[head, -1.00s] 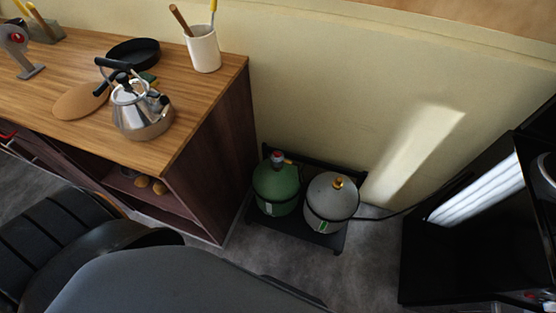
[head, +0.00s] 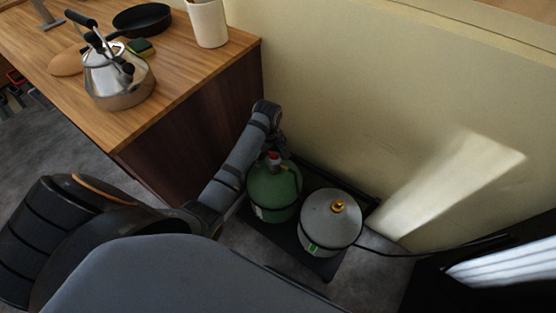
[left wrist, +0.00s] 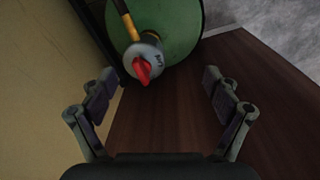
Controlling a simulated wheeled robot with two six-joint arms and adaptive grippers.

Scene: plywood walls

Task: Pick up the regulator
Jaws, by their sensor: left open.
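The regulator (left wrist: 146,56) is a small grey cylinder with a red knob, on top of the green gas cylinder (left wrist: 178,22). In the head view the regulator (head: 273,158) shows as a small red and grey piece on the green cylinder (head: 270,192). My left gripper (head: 279,142) is just behind it, near the wall, partly hidden by my arm. In the left wrist view my left gripper (left wrist: 158,78) is open and empty, its fingers spread, with the regulator ahead between them, nearer the left finger. My right gripper is not in view.
A grey gas cylinder (head: 331,220) with a brass valve stands beside the green one on a dark stand (head: 319,265). The wooden counter (head: 190,68) is to the left, carrying a kettle (head: 117,78), pan and white crock. The cream wall (head: 400,110) is close behind.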

